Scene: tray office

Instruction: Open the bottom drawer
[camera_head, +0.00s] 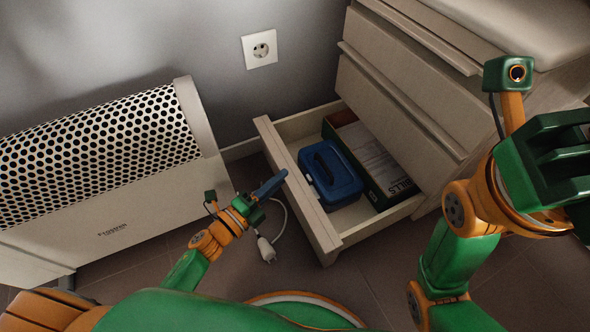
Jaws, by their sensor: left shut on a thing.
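The bottom drawer (298,198) of the pale wooden cabinet is pulled well out, and its inside shows. It holds a blue box with a handle (331,174) and a dark green box of papers (374,158). My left gripper (281,177) is at the outer side of the drawer front, near its top edge, its dark blue fingers shut on the drawer front's edge or handle. The exact grip is too small to see. My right gripper (553,165) is at the right edge, close to the camera and in front of the cabinet; its fingertips cannot be made out.
The upper drawers (405,95) are shut. A white perforated heater (115,165) stands against the wall at the left. A white plug with its cable (266,249) lies on the floor near my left gripper. A wall socket (260,49) is above. Some tiled floor is clear below the drawer.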

